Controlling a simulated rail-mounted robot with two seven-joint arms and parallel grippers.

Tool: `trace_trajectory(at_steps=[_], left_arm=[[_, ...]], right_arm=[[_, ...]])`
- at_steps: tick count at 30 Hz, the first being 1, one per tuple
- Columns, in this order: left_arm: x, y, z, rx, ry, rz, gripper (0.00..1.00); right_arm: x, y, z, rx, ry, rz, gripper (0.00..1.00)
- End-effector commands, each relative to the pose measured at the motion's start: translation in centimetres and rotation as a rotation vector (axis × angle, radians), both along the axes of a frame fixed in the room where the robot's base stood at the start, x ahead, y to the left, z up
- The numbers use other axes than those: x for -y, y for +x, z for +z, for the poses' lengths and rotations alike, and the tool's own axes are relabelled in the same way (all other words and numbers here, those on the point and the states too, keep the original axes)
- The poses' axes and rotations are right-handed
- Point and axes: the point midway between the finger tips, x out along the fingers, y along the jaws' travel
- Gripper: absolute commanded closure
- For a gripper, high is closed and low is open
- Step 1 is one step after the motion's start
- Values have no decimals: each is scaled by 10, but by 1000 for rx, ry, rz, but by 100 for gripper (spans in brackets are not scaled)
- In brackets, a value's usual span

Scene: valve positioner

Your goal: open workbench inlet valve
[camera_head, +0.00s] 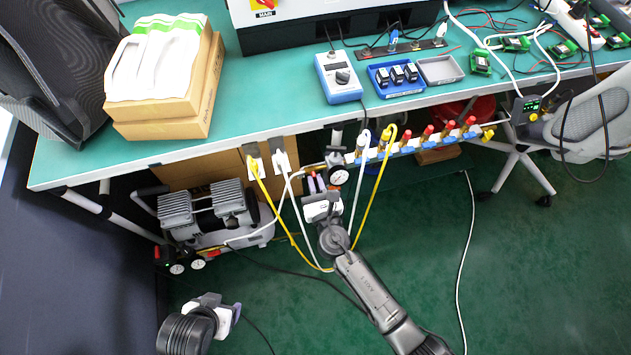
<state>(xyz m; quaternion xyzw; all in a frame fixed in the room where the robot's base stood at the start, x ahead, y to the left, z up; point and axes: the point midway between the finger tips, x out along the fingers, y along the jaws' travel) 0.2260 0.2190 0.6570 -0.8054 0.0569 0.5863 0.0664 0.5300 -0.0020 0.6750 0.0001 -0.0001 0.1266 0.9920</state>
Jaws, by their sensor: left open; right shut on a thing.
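The workbench inlet valve (334,158) is at the regulator under the bench's front edge, left of the manifold and above a round pressure gauge (338,176). My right gripper (317,182) reaches up to it from below and is shut on a part there; its fingers mostly hide the handle, so its angle cannot be told. The blue manifold (408,147) with several red-handled valves runs to the right. My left gripper (226,306) is open and empty, low at the left over the floor, apart from the valve.
A compressor (212,212) stands under the bench at left. Yellow and white hoses (287,225) hang around my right gripper. The bench (270,115) overhangs the valve. A chair (590,130) stands at right. The green floor (520,270) is mostly clear.

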Motion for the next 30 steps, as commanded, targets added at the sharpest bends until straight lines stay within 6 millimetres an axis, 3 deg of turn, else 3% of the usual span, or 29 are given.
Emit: trace_trajectory(at_steps=[14, 30], left_arm=[[2, 0, -4, 0, -7, 4, 28], [3, 0, -20, 0, -11, 8, 28]], right_arm=[[1, 0, -1, -26, 99, 0, 100], [3, 0, -3, -149, 574, -1, 100]])
